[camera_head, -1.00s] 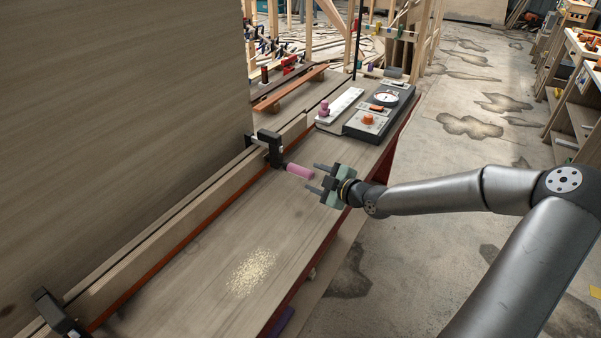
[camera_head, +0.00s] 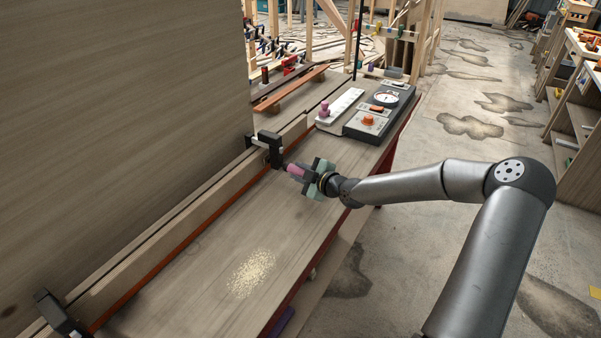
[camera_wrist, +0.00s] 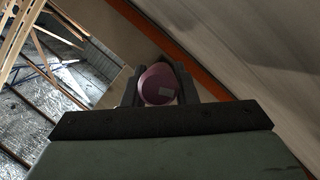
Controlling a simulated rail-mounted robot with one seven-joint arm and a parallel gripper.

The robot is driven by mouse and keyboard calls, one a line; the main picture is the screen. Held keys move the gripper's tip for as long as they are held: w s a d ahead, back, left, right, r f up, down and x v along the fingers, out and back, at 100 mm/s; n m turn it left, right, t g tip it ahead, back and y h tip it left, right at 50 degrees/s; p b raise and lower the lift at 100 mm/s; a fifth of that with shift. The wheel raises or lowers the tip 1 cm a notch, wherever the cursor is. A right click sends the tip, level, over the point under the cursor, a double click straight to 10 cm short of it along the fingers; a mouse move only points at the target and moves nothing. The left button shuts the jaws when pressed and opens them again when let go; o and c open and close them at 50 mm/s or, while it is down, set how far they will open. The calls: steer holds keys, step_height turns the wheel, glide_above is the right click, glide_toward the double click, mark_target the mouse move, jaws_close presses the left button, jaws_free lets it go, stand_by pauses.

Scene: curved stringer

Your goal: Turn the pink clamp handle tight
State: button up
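The pink clamp handle (camera_head: 295,169) sticks out from a black clamp (camera_head: 270,146) on the long wooden strip against the upright panel. My gripper (camera_head: 303,174) has its fingers on either side of the handle and looks shut on it. In the wrist view the rounded pink end of the handle (camera_wrist: 159,85) sits between the two dark fingers, which appear to touch its sides. The fingers hide part of the handle in the head view.
A second black clamp (camera_head: 60,314) is at the near left. A grey control box (camera_head: 372,118) with an orange knob and a dial stands farther along the bench, beside a white strip with a pink knob (camera_head: 324,110). Sawdust (camera_head: 251,272) lies on the otherwise bare near bench top.

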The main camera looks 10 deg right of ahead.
stand_by(0.3)
steer(key=m+g+p, duration=0.1)
steer(key=m+p, duration=0.1)
steer(key=p, duration=0.1)
steer(key=shift+d+r+m+y, duration=0.1)
steer(key=shift+r+m+y, duration=0.05)
steer(key=shift+m+y, duration=0.25)
steer(key=shift+w+f+m+g+y, duration=0.15)
steer(key=shift+m+g+y, duration=0.35)
steer(key=shift+m+g, duration=0.55)
steer(key=m+g+y+b, duration=0.1)
steer(key=m+b, duration=0.1)
steer(key=m+g+y+b, duration=0.1)
steer(key=m+b, duration=0.1)
steer(key=shift+f+m+b, duration=0.15)
steer(key=shift+m+b, duration=0.1)
steer(key=shift+b, duration=0.05)
steer(key=m+y+b, duration=0.1)
steer(key=m, duration=0.1)
steer(key=m+g+y+b, duration=0.1)
steer(key=m, duration=0.1)
steer(key=shift+w+d+m+y+b, duration=0.1)
steer(key=shift+m+y+b, duration=0.2)
steer(key=shift+y, duration=0.1)
steer(key=shift+g, duration=0.25)
steer(key=o, duration=1)
